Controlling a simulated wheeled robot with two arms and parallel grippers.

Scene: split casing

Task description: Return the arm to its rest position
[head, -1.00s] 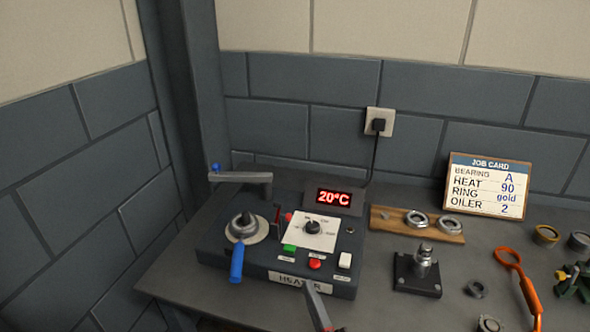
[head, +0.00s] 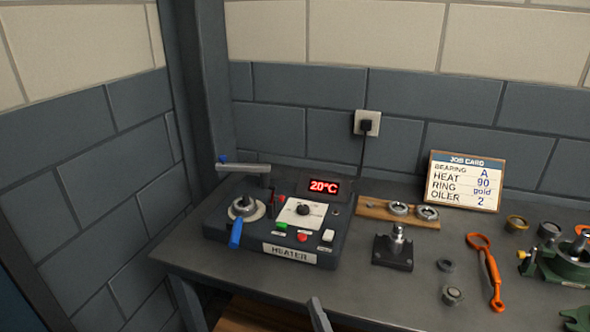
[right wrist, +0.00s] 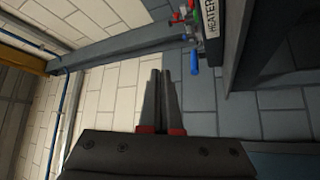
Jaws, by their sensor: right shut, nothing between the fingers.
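My right gripper (right wrist: 159,101) is in the right wrist view, its two grey fingers close together, shut with nothing between them. In the head view only a grey tip of it (head: 318,314) shows at the bottom edge, in front of and below the bench edge, apart from everything on the bench. My left gripper is not in view. The heater (head: 272,232) stands on the left of the bench with its display (head: 324,187) reading 20°C. The heater also shows at the top of the right wrist view (right wrist: 212,28).
The bench (head: 200,262) also holds a wooden board with rings (head: 372,212), a dark post stand (head: 393,250), an orange tool (head: 487,268), a green casing (head: 565,263) and a job card (head: 464,181). A wall socket (head: 367,123) is behind. The space before the bench's left part looks free.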

